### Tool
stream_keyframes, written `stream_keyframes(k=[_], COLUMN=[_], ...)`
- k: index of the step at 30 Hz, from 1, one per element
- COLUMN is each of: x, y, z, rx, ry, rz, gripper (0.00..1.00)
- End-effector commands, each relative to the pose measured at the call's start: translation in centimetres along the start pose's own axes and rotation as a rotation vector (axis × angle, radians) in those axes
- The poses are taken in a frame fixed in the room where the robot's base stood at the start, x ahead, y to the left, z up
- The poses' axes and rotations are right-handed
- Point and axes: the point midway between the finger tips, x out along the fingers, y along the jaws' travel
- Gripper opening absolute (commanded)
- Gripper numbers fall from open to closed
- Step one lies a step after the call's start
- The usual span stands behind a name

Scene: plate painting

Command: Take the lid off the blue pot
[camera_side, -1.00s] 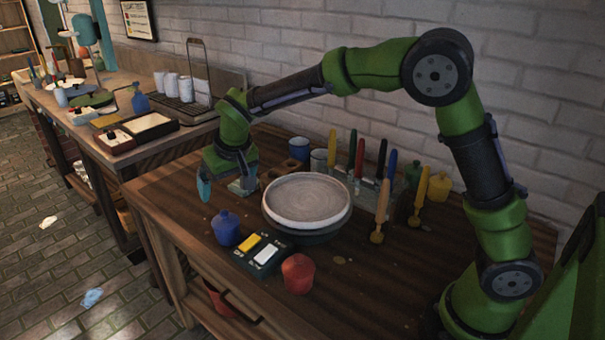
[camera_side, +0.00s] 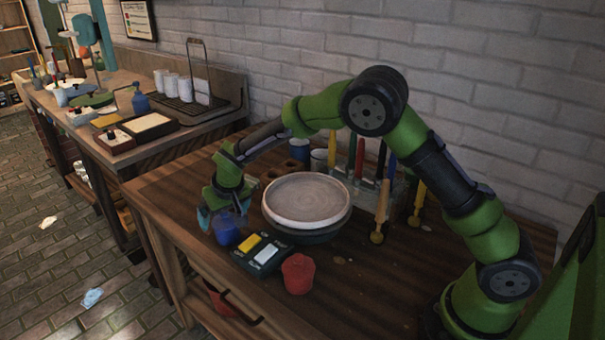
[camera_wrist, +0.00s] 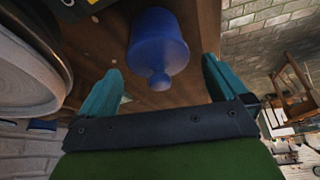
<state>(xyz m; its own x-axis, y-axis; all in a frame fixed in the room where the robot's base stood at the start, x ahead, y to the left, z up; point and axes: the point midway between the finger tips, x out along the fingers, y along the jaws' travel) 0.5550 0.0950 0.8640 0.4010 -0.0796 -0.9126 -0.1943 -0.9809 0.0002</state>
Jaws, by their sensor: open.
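The blue pot (camera_side: 227,232) stands upright at the left front of the wooden table, with its lid on. In the wrist view the blue pot (camera_wrist: 157,42) shows with its lid knob (camera_wrist: 160,80) pointing toward my gripper. My gripper (camera_side: 221,213) is low at the pot, just behind it in the side view. In the wrist view my gripper (camera_wrist: 163,80) is open, with one teal finger to each side of the knob and nothing between them held. Part of the far finger is hidden in the side view.
A white round plate on a turntable (camera_side: 306,205) is right of the pot. A dark box with yellow and white buttons (camera_side: 260,255) and a red pot (camera_side: 298,273) are in front. Brushes (camera_side: 382,205) stand behind at the right. The table's left edge is close to the pot.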

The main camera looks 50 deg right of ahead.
Motion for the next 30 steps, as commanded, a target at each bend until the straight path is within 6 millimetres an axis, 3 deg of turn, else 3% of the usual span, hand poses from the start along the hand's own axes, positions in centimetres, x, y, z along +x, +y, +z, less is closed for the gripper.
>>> stream_keyframes(k=[4, 15, 23, 30], x=[-0.1, -0.1, -0.5, -4.2], y=[0.0, 0.0, 0.0, -0.1], z=[0.0, 0.0, -0.2, -1.9], rx=[0.0, 0.0, 0.001, 0.003], ry=[0.0, 0.001, 0.002, 0.005], rz=[0.0, 0.0, -0.001, -0.003], gripper=[0.98, 0.44, 0.44, 0.44])
